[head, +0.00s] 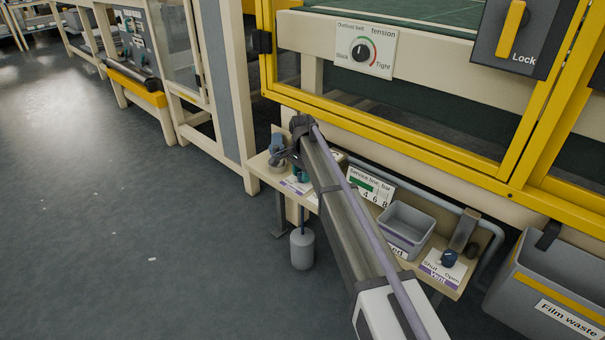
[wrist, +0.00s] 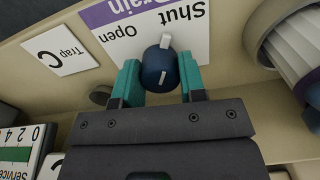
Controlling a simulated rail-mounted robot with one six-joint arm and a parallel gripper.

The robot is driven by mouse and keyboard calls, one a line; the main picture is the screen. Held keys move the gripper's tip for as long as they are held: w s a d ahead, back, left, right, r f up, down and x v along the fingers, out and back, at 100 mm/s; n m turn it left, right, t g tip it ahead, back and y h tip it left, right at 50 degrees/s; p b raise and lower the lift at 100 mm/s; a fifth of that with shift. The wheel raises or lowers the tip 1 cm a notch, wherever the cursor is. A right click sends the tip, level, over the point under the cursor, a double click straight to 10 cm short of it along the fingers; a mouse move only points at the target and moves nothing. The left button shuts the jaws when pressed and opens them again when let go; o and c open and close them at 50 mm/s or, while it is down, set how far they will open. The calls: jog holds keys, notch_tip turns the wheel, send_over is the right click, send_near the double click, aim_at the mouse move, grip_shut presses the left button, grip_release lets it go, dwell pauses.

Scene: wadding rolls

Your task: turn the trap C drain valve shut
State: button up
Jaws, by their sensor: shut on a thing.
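The trap C drain valve is a dark blue knob (wrist: 160,72) with a white pointer, in front of a drain label (wrist: 135,32) marked Open and Shut, upside down in the wrist view. A Trap C tag (wrist: 60,52) is beside it. My gripper (wrist: 159,80) has its teal fingers on either side of the knob and is shut on it. The pointer stands between the two words, seemingly nearer Shut. In the head view my gripper (head: 300,168) is at the shelf's left end, and my arm and gripper hide the knob.
The shelf also carries a service line gauge (head: 370,187), a grey bin (head: 406,228) and a second blue knob (head: 449,258) on a Vent label. A grey cylinder (head: 302,250) hangs below. A yellow frame (head: 400,147) rises behind. A ribbed white cylinder (wrist: 300,45) is close by.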

jog(key=shift+m, duration=1.6)
jog(key=o, duration=0.9)
jog(key=shift+r, duration=0.1)
notch_tip(320, 180, up, 11)
jog(key=p, duration=1)
jog(key=shift+p, duration=0.4)
jog(key=shift+f, duration=0.2)
